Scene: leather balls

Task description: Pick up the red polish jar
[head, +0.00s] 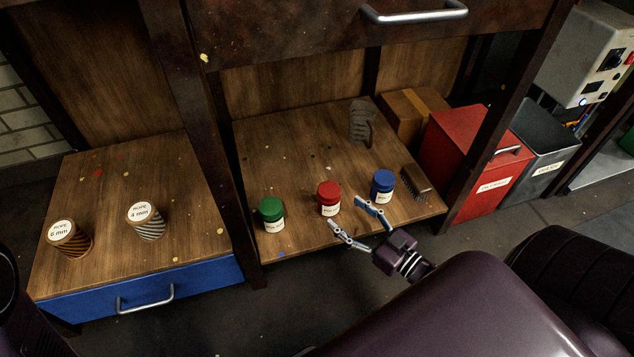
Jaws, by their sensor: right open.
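The red polish jar (329,198) has a red lid and a white label. It stands upright on the wooden shelf, between a green jar (271,214) on its left and a blue jar (382,186) on its right. My right gripper (350,220) is open and empty at the shelf's front edge. Its fingers point toward the jars, just in front of and to the right of the red jar. One fingertip is near the red jar's base and the other is near the blue jar; I cannot tell if either touches. My left gripper is not in view.
A brush (415,180) lies right of the blue jar. Two rope spools (146,221) stand on the left shelf, above a blue drawer. A shelf post (205,150) divides the shelves. A red bin (470,165) and a cardboard box (410,115) are at right. The shelf behind the jars is mostly clear.

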